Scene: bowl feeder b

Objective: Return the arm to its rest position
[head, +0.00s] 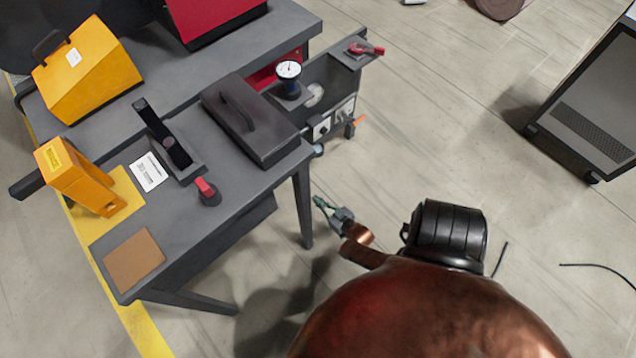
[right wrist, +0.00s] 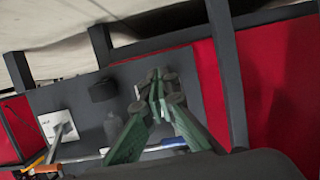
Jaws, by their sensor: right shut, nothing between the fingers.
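My right gripper (head: 321,203) shows small in the head view, in front of the floor to the right of the dark workbench (head: 225,222). Its greenish fingers point up and left, apart from the bench in the picture. In the right wrist view its green fingers (right wrist: 157,92) meet at the tips, shut with nothing between them. Below the fingers there are dark frame bars and a red surface (right wrist: 275,75). My left gripper is not in view.
A yellow housing (head: 88,70) is behind. A dark cabinet (head: 590,105) stands right. Open floor lies between.

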